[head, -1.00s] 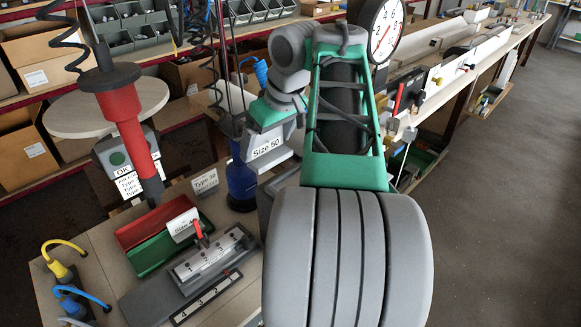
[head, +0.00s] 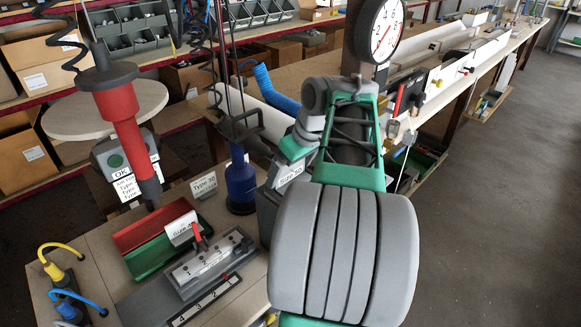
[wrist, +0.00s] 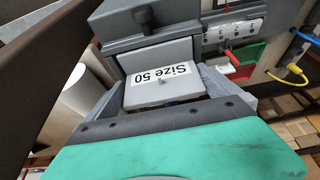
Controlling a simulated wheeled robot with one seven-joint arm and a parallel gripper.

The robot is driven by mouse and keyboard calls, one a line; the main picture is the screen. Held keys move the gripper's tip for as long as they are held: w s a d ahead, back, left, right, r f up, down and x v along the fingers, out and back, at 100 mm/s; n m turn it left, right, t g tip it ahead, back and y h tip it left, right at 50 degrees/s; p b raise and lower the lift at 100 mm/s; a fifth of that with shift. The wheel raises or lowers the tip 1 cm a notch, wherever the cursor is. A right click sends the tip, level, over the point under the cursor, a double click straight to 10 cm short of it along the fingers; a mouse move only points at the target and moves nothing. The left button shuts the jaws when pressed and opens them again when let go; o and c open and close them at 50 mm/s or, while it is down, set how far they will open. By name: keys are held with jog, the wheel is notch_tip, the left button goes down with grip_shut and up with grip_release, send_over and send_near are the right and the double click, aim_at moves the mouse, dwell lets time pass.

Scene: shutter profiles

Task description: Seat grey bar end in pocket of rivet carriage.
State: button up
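My gripper (head: 288,168) is at the end of my green and grey arm, right of the blue bottle in the head view. In the wrist view its grey fingers flank a light grey block, the grey bar end (wrist: 145,94), labelled "Size 50". The label also shows in the head view, tilted. Just beyond it in the wrist view is a dark grey block with a black knob, apparently the rivet carriage (wrist: 120,28), with a grey face below the knob. The bar end overlaps that face; I cannot tell whether they touch. The pocket is not clearly visible.
A numbered fixture with a red lever (head: 203,262) stands on the bench, with red (head: 150,228) and green (head: 155,258) bins behind it. A blue bottle (head: 241,185) and a hanging red screwdriver (head: 128,125) are close by. Yellow and blue cables lie at left.

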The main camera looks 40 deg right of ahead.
jog(key=p+v, duration=0.4)
jog(key=v, duration=0.8)
jog(key=w+a+f, duration=0.2)
jog(key=w+a, duration=0.1)
jog(key=a, duration=0.5)
jog(key=w+a+f, duration=0.2)
jog(key=a, duration=0.5)
jog(key=s+a+f, duration=0.6)
jog(key=a+f, duration=0.3)
jog(key=a, duration=0.3)
jog(key=shift+s+a+f, duration=0.15)
jog(key=shift+a+f, duration=0.15)
jog(key=shift+f, duration=0.05)
